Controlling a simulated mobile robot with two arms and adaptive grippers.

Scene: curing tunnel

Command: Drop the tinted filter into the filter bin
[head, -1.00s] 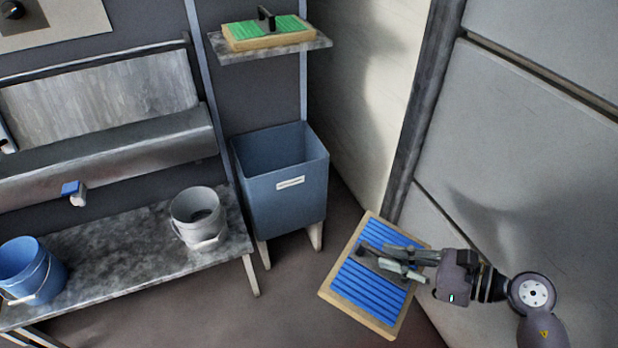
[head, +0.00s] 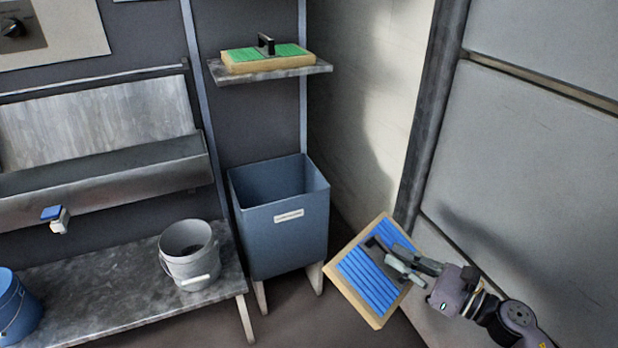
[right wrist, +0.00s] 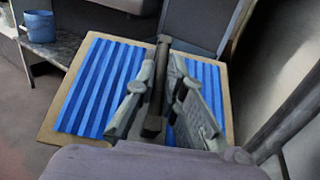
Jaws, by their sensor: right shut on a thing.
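A blue pleated filter (head: 364,281) in a pale wooden frame hangs at the lower right of the head view, tilted, with a dark handle on its face. My right gripper (head: 390,254) is shut on that handle; the right wrist view shows the fingers (right wrist: 157,82) on both sides of it, in front of the blue pleats (right wrist: 95,88). The filter bin (head: 285,242) is a blue-grey, open-topped box on legs with a white label. It stands left of the filter, its rim above the filter's middle in the picture. My left gripper is not in view.
A green filter (head: 243,56) with a black handle lies on a wall shelf (head: 288,70) above the bin. A grey bucket (head: 189,265) and a blue bucket (head: 18,305) stand on the bench (head: 130,297) at left. A grey panelled wall (head: 535,170) is close at right.

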